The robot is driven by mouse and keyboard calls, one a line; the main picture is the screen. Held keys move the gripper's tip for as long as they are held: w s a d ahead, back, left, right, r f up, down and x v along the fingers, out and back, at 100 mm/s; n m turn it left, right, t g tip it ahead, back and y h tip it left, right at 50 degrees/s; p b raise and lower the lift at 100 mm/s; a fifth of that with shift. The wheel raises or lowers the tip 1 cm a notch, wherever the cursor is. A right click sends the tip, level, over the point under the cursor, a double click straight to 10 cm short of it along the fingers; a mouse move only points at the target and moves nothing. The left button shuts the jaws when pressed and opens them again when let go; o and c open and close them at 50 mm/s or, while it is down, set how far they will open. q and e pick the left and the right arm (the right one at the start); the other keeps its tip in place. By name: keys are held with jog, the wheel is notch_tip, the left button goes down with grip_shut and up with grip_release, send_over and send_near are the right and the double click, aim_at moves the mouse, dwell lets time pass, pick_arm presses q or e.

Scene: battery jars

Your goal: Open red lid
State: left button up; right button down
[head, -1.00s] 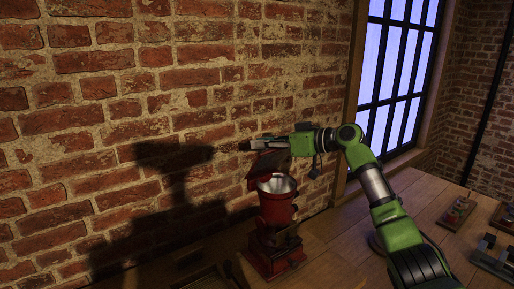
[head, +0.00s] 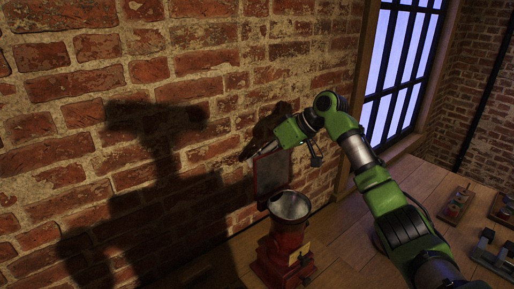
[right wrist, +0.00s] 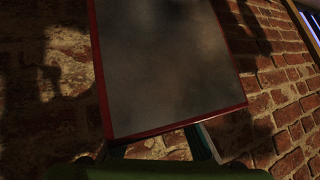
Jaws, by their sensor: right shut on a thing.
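A red grinder-like machine (head: 285,248) with a round metal bowl (head: 290,205) on top stands on the wooden table. Its red lid (head: 271,174) is swung up, standing nearly upright behind the bowl, and the bowl is uncovered. In the right wrist view the lid (right wrist: 170,65) fills the middle, a grey face with a red rim. My right gripper (head: 247,153) is at the lid's upper edge, shut on it. The fingers' exact contact is hard to see in the dark. My left gripper is not in view.
A brick wall (head: 120,80) is close behind the lid and gripper. A small wooden rack (head: 456,205) and dark metal parts (head: 492,255) lie on the table at the right.

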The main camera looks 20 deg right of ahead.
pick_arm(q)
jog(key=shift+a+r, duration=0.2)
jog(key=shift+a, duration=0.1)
pick_arm(e)
jog(key=shift+s+f+g, duration=0.1)
jog(key=shift+f+g, duration=0.2)
jog(key=shift+f, duration=0.6)
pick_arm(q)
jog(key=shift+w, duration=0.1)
pick_arm(e)
jog(key=shift+f, duration=0.1)
jog(key=c, duration=2.2)
grip_release()
jog(key=shift+o, duration=1.2)
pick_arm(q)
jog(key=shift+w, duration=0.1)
pick_arm(e)
jog(key=shift+w+r, duration=0.2)
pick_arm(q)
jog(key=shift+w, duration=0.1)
pick_arm(e)
jog(key=v, duration=1.2)
jog(key=shift+a, duration=0.15)
